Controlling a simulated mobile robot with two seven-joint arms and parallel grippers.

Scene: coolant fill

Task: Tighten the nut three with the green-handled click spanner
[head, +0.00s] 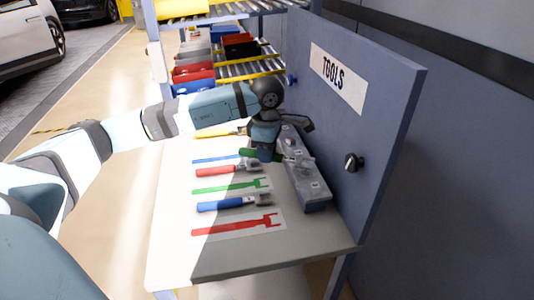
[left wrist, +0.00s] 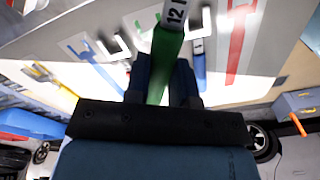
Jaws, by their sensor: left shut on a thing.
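The green-handled click spanner (head: 246,152) is in my left gripper (head: 263,157), over the tool table. In the left wrist view its green handle (left wrist: 165,62) runs between the two dark fingers of the gripper (left wrist: 164,85), with a "12" label at its upper end. The fingers are shut around the handle. A green spanner outline (head: 230,186) on the table is empty. I cannot pick out nut three in either view. My right gripper is in neither view.
A rack with coloured bins (head: 193,72) stands behind.

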